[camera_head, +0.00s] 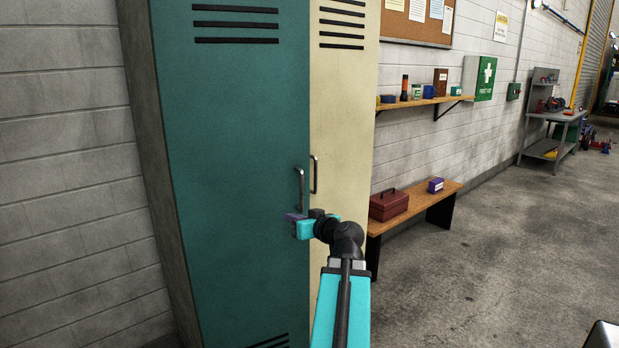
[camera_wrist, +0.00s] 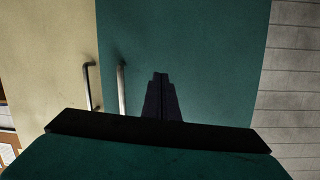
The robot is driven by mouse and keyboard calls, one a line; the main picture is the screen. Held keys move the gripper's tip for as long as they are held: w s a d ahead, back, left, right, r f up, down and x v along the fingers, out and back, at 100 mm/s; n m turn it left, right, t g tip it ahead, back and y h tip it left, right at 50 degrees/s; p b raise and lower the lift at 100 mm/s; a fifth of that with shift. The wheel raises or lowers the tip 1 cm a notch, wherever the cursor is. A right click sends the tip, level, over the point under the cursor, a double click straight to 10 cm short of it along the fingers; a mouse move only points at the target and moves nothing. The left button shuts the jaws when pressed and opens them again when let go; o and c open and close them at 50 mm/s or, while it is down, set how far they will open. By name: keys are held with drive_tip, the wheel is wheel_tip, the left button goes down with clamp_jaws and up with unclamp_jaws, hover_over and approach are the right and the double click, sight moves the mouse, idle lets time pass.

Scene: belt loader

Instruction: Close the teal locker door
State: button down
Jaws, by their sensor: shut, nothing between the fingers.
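The teal locker door (camera_head: 240,130) looks shut, flat in its frame with no visible gap. Its bar handle (camera_head: 300,188) is on the right edge. The door also fills the middle of the wrist view (camera_wrist: 210,60), with its handle (camera_wrist: 121,85) left of my fingers. My gripper (camera_head: 291,217) is shut and empty, in front of the door just below the handle. Its fingers point at the door in the wrist view (camera_wrist: 161,76). I cannot tell whether the fingertips touch the door.
A cream locker (camera_head: 340,110) with its own handle (camera_head: 314,175) adjoins on the right. A wooden bench (camera_head: 440,192) holds a red toolbox (camera_head: 389,204) and a small purple box (camera_head: 436,185). A shelf (camera_head: 420,103) hangs above.

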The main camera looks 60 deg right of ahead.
sight(305, 168)
drive_tip(key=s+d+r+t+h+b, duration=0.1)
drive_tip(key=s+d+r+h, duration=0.2)
drive_tip(key=s+r, duration=0.7)
drive_tip(key=shift+d+r+h, duration=0.4)
drive_tip(key=shift+d+r, duration=0.3)
drive_tip(key=shift+d, duration=0.15)
drive_tip(key=shift+w+d+r+p, duration=0.15)
drive_tip(key=shift+w+d+p, duration=0.25)
drive_tip(key=shift+p, duration=1.9)
drive_tip(key=w+p, duration=0.1)
drive_tip(key=p, duration=0.6)
drive_tip(key=shift+w+d, duration=0.1)
drive_tip(key=shift+d, duration=0.1)
drive_tip(key=p+x, duration=0.2)
drive_tip(key=p, duration=0.3)
drive_tip(key=shift+w+d+p, duration=0.15)
drive_tip(key=shift+p, duration=0.25)
drive_tip(key=p+x, duration=0.4)
drive_tip(key=x, duration=0.3)
drive_tip(key=shift+w+d, duration=0.15)
drive_tip(key=shift+w, duration=0.1)
drive_tip(key=shift+p+x, duration=0.35)
drive_tip(key=shift+x, duration=0.45)
drive_tip(key=shift+f, duration=0.25)
